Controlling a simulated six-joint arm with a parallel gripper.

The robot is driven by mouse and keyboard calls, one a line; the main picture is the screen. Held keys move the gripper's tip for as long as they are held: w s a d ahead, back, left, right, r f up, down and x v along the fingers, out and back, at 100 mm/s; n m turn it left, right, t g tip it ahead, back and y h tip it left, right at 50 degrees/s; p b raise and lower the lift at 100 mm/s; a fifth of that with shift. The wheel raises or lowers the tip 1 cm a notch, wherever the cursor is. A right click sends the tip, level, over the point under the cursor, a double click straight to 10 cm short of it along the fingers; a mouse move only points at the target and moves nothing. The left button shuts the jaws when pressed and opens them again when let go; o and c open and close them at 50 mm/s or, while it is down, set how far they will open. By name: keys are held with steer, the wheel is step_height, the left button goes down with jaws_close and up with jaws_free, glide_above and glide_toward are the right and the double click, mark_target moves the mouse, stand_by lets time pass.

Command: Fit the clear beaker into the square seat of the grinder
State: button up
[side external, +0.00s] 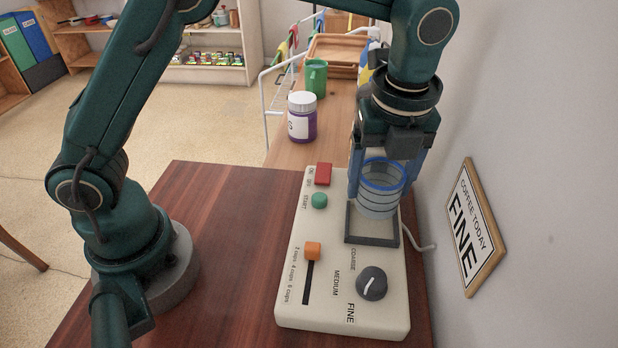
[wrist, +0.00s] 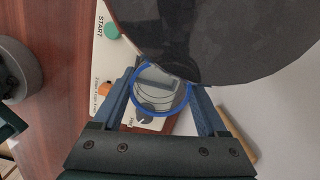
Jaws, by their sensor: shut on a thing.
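The clear beaker (side external: 381,196) has a blue rim and dark level lines. My gripper (side external: 384,172) is shut on it from above, with a blue finger on either side. The beaker looks upright, over or inside the dark square seat (side external: 371,241) of the cream grinder (side external: 342,305); I cannot tell whether its base touches the seat floor. In the wrist view the beaker's blue rim (wrist: 185,104) shows between the fingers, and a dark round shape hides part of it.
The grinder has a red switch (side external: 323,174), a green start button (side external: 319,201), an orange slider (side external: 313,251) and a dark grind knob (side external: 371,283). A purple jar (side external: 302,121) and a green mug (side external: 316,77) stand behind. The wall with a framed sign (side external: 474,228) is close at right.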

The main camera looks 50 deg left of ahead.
mark_target(375, 202)
steer(key=shift+f, duration=1.6)
steer(key=shift+f, duration=0.2)
steer(key=shift+f, duration=0.15)
steer(key=o, duration=1.5)
steer(key=shift+s+f, duration=0.1)
steer(key=shift+f, duration=0.1)
